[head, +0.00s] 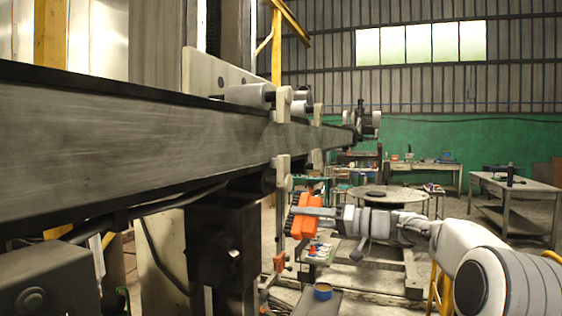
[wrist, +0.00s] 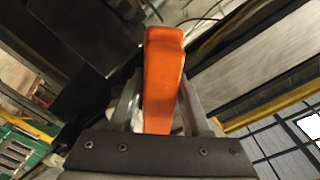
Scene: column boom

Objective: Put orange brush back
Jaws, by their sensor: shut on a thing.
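The orange brush (head: 304,227) is in my gripper (head: 322,212), beside the long grey boom in the head view. A dark strip, apparently bristles, shows along its left side. In the wrist view the orange brush (wrist: 162,75) stands lengthwise between the two fingers of my gripper (wrist: 160,105), which are shut on it. Its lower end there is hidden by the gripper body. The brush appears held clear of any surface. I cannot tell whether it touches the boom or its fittings.
The long grey boom (head: 130,150) runs from the left into the middle distance, close to the brush. Below the brush is a small tray (head: 318,254) with coloured items. A round tin (head: 323,291) stands lower. A grey workbench (head: 515,190) stands back right.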

